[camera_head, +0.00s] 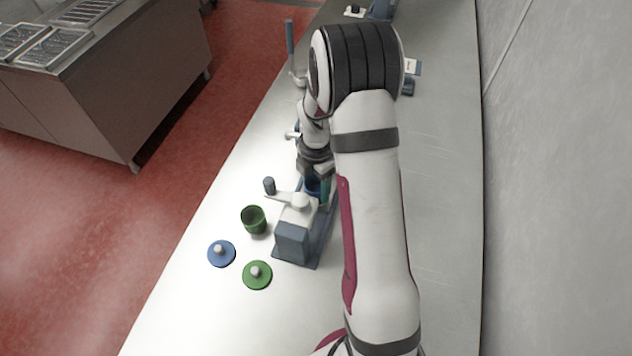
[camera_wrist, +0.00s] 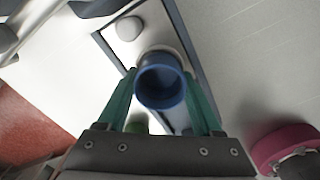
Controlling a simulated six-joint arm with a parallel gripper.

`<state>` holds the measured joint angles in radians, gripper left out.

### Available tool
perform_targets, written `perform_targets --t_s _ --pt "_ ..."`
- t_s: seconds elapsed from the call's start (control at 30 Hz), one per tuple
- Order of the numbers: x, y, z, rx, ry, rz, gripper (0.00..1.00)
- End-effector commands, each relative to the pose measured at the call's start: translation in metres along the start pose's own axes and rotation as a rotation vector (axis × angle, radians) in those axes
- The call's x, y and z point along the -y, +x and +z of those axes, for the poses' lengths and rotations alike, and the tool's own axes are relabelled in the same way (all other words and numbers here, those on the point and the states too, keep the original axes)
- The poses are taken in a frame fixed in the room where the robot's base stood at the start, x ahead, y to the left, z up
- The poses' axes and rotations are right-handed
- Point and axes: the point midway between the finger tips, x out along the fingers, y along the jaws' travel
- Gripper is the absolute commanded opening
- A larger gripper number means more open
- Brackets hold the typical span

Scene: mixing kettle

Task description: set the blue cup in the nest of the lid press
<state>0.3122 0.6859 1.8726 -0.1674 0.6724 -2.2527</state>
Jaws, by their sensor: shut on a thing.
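The blue cup (camera_wrist: 162,88) is between the green fingers of my gripper (camera_wrist: 162,95) in the wrist view, its open mouth facing the camera. In the head view the blue cup (camera_head: 312,187) is a small patch, partly hidden by my gripper (camera_head: 319,182) and the press. My gripper is shut on it. The lid press (camera_head: 296,236), with a dark blue base, white head and side handle, stands directly in front. The cup is over the press base, on the side away from the head camera. The nest is hidden under the cup, and I cannot tell whether the cup touches it.
A green cup (camera_head: 253,220) stands just left of the press. A blue lid (camera_head: 221,253) and a green lid (camera_head: 257,275) lie nearby on the counter (camera_head: 200,320). A lever device (camera_head: 292,55) stands farther back. A wall bounds the counter on the right.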

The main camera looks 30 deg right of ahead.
Motion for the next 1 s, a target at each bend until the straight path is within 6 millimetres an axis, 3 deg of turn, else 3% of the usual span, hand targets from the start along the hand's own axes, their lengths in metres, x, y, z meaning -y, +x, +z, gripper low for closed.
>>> perform_targets --t_s 0.87,0.9,1.0 --pt "-0.0004 0.0063 0.0003 0.001 0.0 0.001 0.16" --pt "-0.0004 0.0063 0.0003 0.001 0.0 0.001 0.69" --pt "-0.0003 0.0063 0.0002 0.001 0.0 0.001 0.87"
